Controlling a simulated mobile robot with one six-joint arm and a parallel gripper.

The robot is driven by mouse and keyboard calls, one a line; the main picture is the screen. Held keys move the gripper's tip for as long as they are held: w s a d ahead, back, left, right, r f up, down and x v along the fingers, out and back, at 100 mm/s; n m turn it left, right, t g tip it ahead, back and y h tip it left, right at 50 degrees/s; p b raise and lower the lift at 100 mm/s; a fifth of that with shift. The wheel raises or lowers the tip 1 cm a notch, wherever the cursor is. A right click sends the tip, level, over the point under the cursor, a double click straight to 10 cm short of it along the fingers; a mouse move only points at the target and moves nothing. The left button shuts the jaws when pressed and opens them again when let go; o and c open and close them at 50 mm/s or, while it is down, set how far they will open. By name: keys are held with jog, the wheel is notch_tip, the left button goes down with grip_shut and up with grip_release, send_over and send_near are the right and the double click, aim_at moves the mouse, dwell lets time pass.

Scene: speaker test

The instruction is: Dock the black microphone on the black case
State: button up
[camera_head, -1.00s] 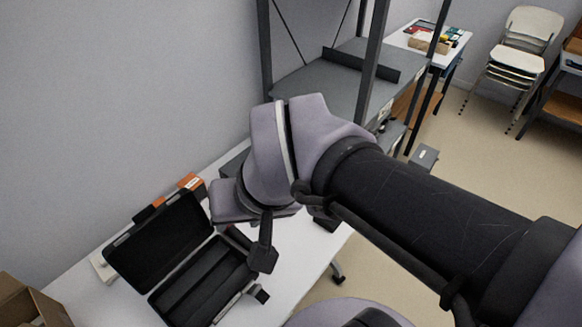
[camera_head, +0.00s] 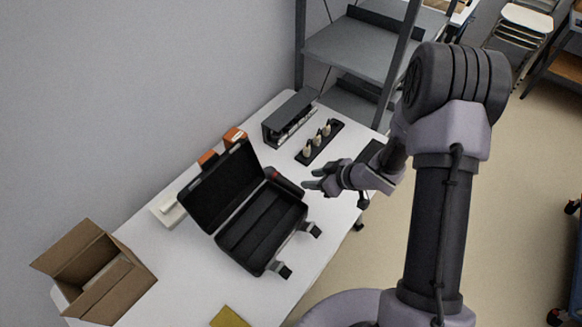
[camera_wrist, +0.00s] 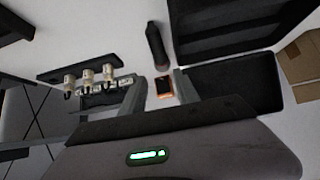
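The black case (camera_head: 291,228) lies open on the white table in the head view, its lid (camera_head: 206,207) raised toward the wall. The black microphone (camera_head: 288,184), with a red mark near its far end, lies by the case's far right edge. I cannot tell whether they touch. My gripper (camera_head: 311,179) is just right of the microphone, open and empty. In the wrist view the fingers of my gripper (camera_wrist: 157,78) are spread apart. The microphone (camera_wrist: 157,46) shows beyond the fingertips, and the case (camera_wrist: 235,78) is to the right, partly hidden by my gripper.
A black rack (camera_head: 310,153) with three pale-topped pieces and a dark unit (camera_head: 275,133) stand behind. Orange boxes (camera_head: 235,135) and a white item (camera_head: 166,210) lie behind the case. An open cardboard box (camera_head: 122,290) is at left. Grey shelving (camera_head: 345,50) stands beyond the table.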

aim_at(283, 179)
jog(key=b+x, duration=0.6)
jog(key=x, duration=1.1)
jog(key=shift+a+r, duration=0.15)
jog(key=shift+r, duration=0.15)
jog(key=shift+c, duration=0.3)
grip_shut()
